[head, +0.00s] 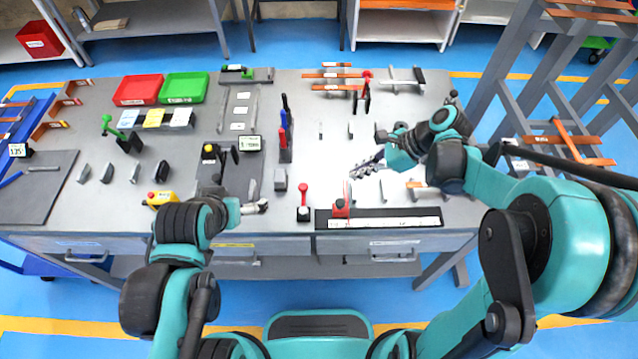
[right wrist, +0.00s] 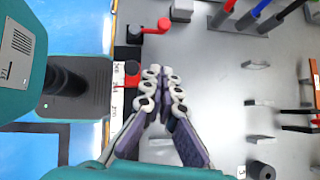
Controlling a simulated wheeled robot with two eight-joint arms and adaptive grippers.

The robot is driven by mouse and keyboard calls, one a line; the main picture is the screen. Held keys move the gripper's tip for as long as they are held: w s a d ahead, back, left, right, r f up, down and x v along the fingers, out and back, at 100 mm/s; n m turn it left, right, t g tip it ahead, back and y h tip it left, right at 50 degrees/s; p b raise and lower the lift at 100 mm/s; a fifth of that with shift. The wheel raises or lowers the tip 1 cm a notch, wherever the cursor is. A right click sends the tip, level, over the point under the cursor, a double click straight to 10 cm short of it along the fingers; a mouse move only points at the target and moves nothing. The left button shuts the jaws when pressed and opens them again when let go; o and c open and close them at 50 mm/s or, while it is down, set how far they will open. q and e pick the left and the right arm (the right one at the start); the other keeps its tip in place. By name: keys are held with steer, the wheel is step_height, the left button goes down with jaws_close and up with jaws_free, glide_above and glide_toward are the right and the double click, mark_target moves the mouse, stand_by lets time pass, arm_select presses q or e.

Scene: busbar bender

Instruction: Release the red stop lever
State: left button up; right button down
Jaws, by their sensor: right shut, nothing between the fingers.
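A red lever with a round knob (head: 303,188) stands on a small dark base near the front edge of the bench. In the right wrist view its red knob (right wrist: 164,24) is ahead of the fingertips. A red stop block (head: 340,208) sits beside it at the dark ruler strip, also in the right wrist view (right wrist: 133,67). I cannot tell which is the stop lever. My right gripper (head: 358,172) is shut and empty, above the bench behind the ruler strip (head: 380,222), apart from both red parts. My left gripper (head: 262,206) is left of the lever; its fingers are too small to read.
A row of upright blue and red handles (head: 284,125) stands behind the lever. A small grey block (head: 280,180) is near it. Small upright plates (head: 383,190) stand around my right gripper. Red (head: 138,90) and green trays (head: 184,88) lie at the back left.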

steer(key=b, duration=0.4)
glide_toward(303, 199)
steer(key=w+d+f, duration=0.1)
steer(key=w+f, duration=0.1)
steer(key=shift+w+d+f, duration=0.1)
steer(key=shift+d+f, duration=0.15)
steer(key=shift+d, duration=0.15)
steer(key=a, duration=0.3)
steer(key=shift+w+a+f, duration=0.15)
steer(key=shift+w+f, duration=0.1)
arm_select(q)
step_height(303, 199, down, 5)
steer(key=shift+r+b, duration=0.2)
steer(key=shift+b, duration=0.1)
arm_select(e)
steer(key=shift+w+a, duration=0.1)
steer(key=shift+a, duration=0.25)
arm_select(q)
steer(key=shift+s+a, duration=0.1)
arm_select(e)
steer(key=shift+a, duration=0.1)
